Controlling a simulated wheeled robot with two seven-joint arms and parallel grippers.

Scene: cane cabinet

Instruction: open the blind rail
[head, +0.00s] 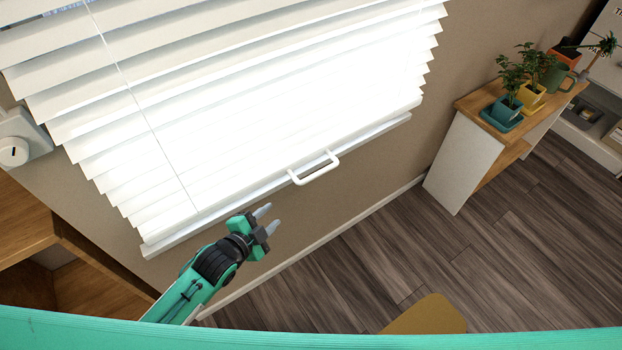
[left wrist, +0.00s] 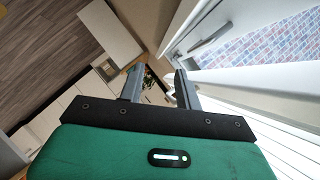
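A white slatted blind (head: 250,110) covers the window, hanging low. Its white bottom rail (head: 372,130) runs slantwise along the lower edge, and a white U-shaped handle (head: 316,178) sticks out from the rail's middle. My left gripper (head: 268,217) is open and empty, below and to the left of the handle in the head view, apart from it. Its two grey fingers stand apart in the left wrist view (left wrist: 158,78), with nothing between them. White window parts fill the right of that view; I cannot clearly pick out the handle there. My right gripper is not in view.
A wooden-topped cabinet (head: 455,165) with potted plants (head: 507,105) stands at the right. Wooden shelving (head: 25,225) is at the left, near my left arm. A tan rounded surface (head: 425,316) shows at the bottom. The floor (head: 400,240) between is clear.

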